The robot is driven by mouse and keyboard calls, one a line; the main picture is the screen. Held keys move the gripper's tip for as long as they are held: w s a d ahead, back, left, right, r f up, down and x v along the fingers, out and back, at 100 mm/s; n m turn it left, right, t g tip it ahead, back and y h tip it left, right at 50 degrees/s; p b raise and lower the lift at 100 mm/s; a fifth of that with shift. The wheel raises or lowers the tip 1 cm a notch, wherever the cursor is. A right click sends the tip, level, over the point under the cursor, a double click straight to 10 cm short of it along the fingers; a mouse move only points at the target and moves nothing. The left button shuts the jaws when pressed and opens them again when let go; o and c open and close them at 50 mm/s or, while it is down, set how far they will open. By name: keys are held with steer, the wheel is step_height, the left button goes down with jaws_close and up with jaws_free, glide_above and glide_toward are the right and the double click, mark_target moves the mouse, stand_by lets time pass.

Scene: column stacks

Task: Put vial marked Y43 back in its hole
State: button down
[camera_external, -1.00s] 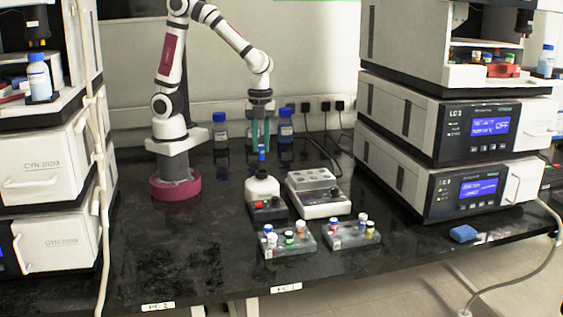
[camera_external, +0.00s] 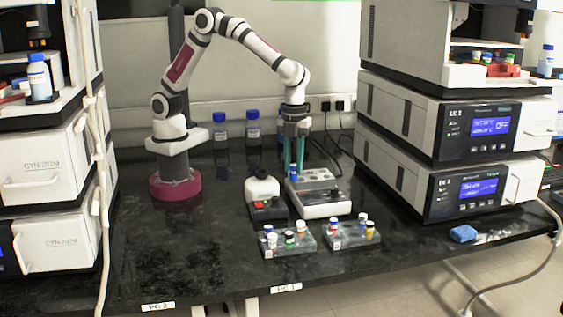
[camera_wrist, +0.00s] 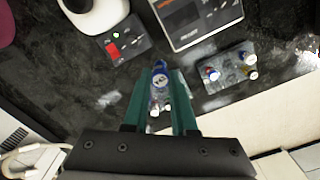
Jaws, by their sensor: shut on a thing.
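Two vial racks stand nearer the front: a left rack (camera_external: 274,252) and a right rack (camera_external: 345,243), each with several capped vials. The right rack also shows in the wrist view (camera_wrist: 222,82). The left rack is mostly hidden there by the held vial and fingers. Its holes are unclear.
A white device with a black base (camera_external: 268,211) stands left of the holed device. Blue-capped bottles (camera_external: 253,130) stand at the back wall. Stacked instruments (camera_external: 455,190) bound the right side. The left front of the black bench is clear.

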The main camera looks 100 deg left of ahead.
steer(key=shift+w+d+f+m, duration=0.75)
steer(key=shift+w+d+f, duration=1.55)
steer(key=shift+d, duration=0.25)
steer(key=shift+w+d+f+m, duration=0.75)
steer(key=shift+w+d+f, duration=1.55)
steer(key=shift+d, duration=0.2)
steer(key=shift+f, duration=0.85)
steer(key=shift+f, duration=0.25)
steer(key=c, duration=0.6)
jaws_free()
steer(key=shift+c, duration=0.2)
steer(key=shift+o, duration=0.3)
